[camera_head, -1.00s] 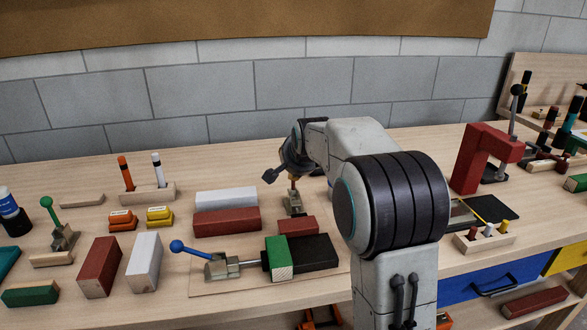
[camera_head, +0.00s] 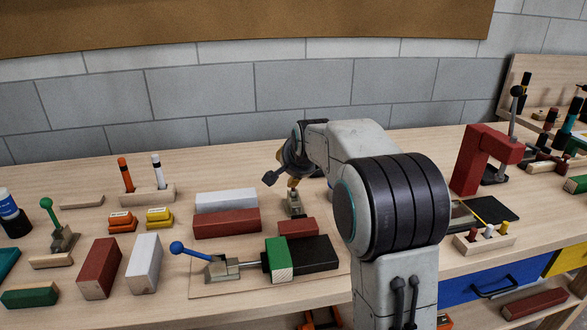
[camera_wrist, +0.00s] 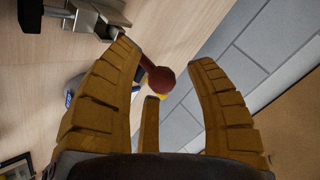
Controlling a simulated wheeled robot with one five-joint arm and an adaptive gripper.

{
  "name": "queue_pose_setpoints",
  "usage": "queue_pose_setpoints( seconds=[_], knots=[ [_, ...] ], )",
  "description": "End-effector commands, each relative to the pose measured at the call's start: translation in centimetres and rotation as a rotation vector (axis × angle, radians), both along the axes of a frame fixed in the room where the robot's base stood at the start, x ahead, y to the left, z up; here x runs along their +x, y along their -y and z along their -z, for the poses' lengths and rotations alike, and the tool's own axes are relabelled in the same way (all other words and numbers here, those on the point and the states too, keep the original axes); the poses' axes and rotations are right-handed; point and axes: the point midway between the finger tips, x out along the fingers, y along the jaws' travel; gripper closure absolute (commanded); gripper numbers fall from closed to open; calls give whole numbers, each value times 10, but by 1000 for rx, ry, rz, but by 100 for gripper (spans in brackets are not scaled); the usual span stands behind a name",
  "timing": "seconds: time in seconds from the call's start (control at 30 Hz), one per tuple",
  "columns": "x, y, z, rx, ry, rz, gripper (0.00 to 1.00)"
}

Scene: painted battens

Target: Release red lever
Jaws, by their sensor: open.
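The red lever's dark red ball knob (camera_wrist: 163,80) shows in the wrist view between the spread brown-yellow fingers of my gripper (camera_wrist: 164,62). Its short stem runs up-left to a metal toggle clamp (camera_wrist: 88,16). The fingers are open, and I see no clear grip on the knob. In the head view, the clamp's metal base (camera_head: 294,204) stands on the bench behind the small red block, with my gripper (camera_head: 293,181) just above it.
A blue-handled clamp (camera_head: 213,262) presses toward a green block (camera_head: 277,259) in front. A long red block (camera_head: 226,223) and white block (camera_head: 226,200) lie to the left. A red C-shaped frame (camera_head: 480,160) stands to the right. The tiled wall (camera_head: 210,92) is behind.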

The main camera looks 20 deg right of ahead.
Motion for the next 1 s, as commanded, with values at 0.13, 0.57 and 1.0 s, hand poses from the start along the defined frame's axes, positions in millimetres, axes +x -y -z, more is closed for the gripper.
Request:
queue_pose_setpoints(
  seconds=[0.13,0.57,1.0],
  knots=[
    [-8,-2,-9,-1,3,0,49],
    [-60,-12,-56,-1,3,0,49],
    [-86,-18,-78,1,-2,-1,49]
  ],
)
